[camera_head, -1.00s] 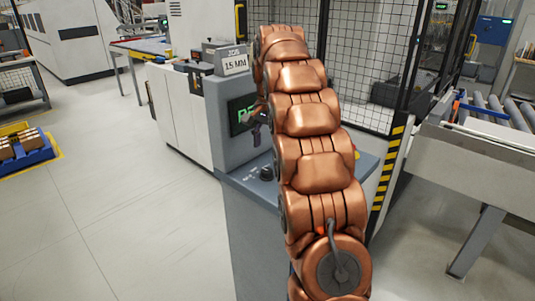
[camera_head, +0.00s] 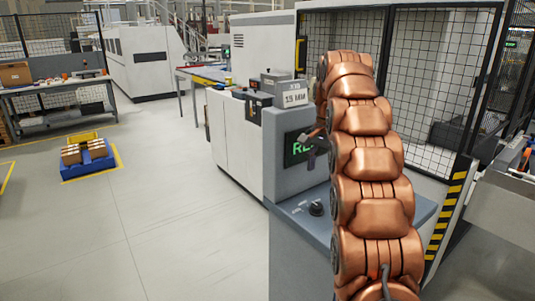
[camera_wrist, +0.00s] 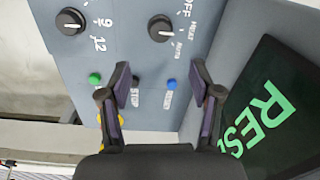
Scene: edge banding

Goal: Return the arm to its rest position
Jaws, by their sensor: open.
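My copper-coloured arm (camera_head: 372,170) stands raised in front of the machine's control console in the head view. My gripper (camera_head: 312,145) shows small and dark at the left of the arm, in front of the green-lettered screen (camera_head: 300,148). In the wrist view my gripper (camera_wrist: 162,88) is open, its two dark fingers apart with nothing between them. Beyond the fingers is the sloped control panel (camera_wrist: 130,60) with a green button (camera_wrist: 95,78), a blue button (camera_wrist: 171,84) and two black knobs, one of them the knob (camera_wrist: 160,28) near the top. I cannot tell how far the fingers are from the panel.
A mesh fence (camera_head: 430,80) stands behind the arm, with a yellow-black striped post (camera_head: 445,215) at right. A roller conveyor (camera_head: 510,200) is at the right edge. A blue pallet with boxes (camera_head: 88,158) sits on the left floor. The floor (camera_head: 160,220) between is clear.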

